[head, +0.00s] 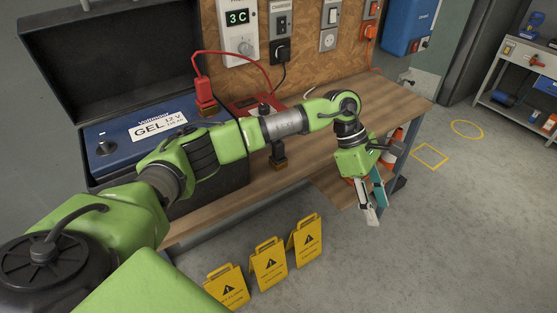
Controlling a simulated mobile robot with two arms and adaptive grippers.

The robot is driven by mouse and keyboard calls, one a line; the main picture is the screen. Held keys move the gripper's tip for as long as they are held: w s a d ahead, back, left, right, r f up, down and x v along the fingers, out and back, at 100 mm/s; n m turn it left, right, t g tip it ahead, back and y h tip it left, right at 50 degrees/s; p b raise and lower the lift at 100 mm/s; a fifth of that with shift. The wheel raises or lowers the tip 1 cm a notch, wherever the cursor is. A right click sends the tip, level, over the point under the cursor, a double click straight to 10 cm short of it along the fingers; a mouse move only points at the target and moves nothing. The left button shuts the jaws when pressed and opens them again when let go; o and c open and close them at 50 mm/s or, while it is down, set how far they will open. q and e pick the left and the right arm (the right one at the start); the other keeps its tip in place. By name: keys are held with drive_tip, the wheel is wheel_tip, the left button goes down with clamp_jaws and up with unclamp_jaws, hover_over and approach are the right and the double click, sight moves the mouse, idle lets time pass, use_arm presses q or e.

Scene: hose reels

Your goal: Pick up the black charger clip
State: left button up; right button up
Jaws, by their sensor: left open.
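The black charger clip (277,148) is on the wooden workbench (390,100), partly hidden behind my left arm; its dark body and brownish tip show just below the arm. My left gripper (373,205) is open and empty. It points down past the bench's front edge, to the right of the clip and clearly apart from it. My right gripper is not in view.
A blue battery (120,151) sits in an open black case (60,75), with a red clip (204,90) on it. Yellow warning signs (268,265) stand below the bench front. The bench's right part is fairly clear.

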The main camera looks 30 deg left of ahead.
use_arm(q)
drive_tip(key=w+a+r+m+t+y+b, duration=0.15)
drive_tip(key=a+r+y, duration=0.25)
drive_tip(key=a, duration=0.4)
drive_tip(key=a+r+m+t+y, duration=0.1)
drive_tip(key=a+r+m+y, duration=0.1)
drive_tip(key=a+r+y, duration=0.45)
drive_tip(key=w+a+r+m+t+y+b, duration=0.1)
drive_tip(key=a+r, duration=0.2)
drive_tip(key=a, duration=0.7)
drive_tip(key=p, duration=0.1)
hover_over(278, 154)
drive_tip(key=d, duration=0.1)
wheel_tip(278, 154, down, 7)
drive_tip(key=shift+y, duration=0.25)
drive_tip(key=shift+d+p+x, duration=0.2)
drive_tip(key=shift+p+x, duration=0.25)
drive_tip(key=shift+x, duration=1)
drive_tip(key=shift+d+p+x, duration=0.15)
drive_tip(key=shift+p+x, duration=0.25)
drive_tip(key=shift+x, duration=1.1)
drive_tip(key=shift+w+d+f, duration=0.1)
drive_tip(key=shift+w, duration=0.05)
clamp_jaws()
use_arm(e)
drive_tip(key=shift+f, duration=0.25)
